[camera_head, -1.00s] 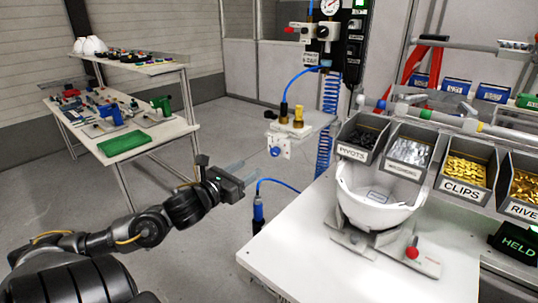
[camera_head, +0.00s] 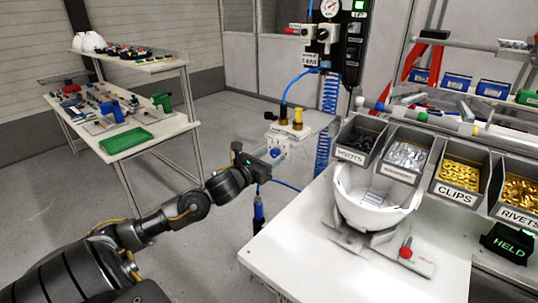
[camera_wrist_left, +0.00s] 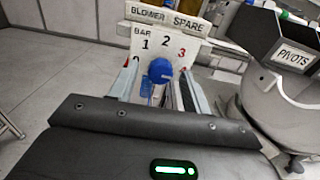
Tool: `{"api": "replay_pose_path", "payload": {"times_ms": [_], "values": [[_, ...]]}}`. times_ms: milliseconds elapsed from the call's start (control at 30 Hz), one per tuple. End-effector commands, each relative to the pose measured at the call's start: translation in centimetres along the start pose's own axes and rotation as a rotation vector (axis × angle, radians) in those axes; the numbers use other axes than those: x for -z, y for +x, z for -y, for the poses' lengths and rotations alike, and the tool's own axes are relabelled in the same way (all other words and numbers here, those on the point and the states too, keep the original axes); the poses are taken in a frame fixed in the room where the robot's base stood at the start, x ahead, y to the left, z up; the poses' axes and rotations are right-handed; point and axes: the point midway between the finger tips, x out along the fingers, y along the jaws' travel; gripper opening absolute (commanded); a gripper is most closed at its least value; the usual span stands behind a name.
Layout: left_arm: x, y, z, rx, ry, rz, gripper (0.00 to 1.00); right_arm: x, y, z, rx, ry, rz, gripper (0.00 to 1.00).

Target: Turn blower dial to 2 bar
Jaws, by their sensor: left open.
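The blower dial is a round blue knob (camera_wrist_left: 160,70) on a white panel (camera_wrist_left: 172,31) marked BLOWER, SPARE and BAR, with a 1, a 2 and a red 3. The 2 is straight above the knob; a mark at lower left is partly covered by a finger. I cannot make out the dial's pointer. In the head view the knob (camera_head: 276,152) is small, at my fingertips. My left gripper (camera_head: 270,157) is open, its fingers on either side of the knob in the wrist view; contact cannot be told. My right gripper is out of view.
Brass fittings (camera_head: 297,118) and a blue hose (camera_head: 296,86) sit above the panel. The white helmet shell (camera_head: 372,200) stands on the bench (camera_head: 290,255) at right, before the part bins (camera_head: 458,178). A pressure gauge (camera_head: 331,8) is at the top.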

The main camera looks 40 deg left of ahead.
Motion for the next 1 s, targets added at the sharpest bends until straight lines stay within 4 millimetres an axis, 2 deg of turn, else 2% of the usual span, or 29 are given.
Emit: {"api": "replay_pose_path", "payload": {"times_ms": [233,600,1000], "values": [[0.03,0.06,0.01,0.0,0.0,0.0,0.48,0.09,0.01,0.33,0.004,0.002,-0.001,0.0],[0.01,0.03,-0.01,0.0,0.0,0.0,0.04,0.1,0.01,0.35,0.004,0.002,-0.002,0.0],[0.01,0.03,-0.03,0.0,-0.095,0.001,0.04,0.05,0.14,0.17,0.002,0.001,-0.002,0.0]]}}
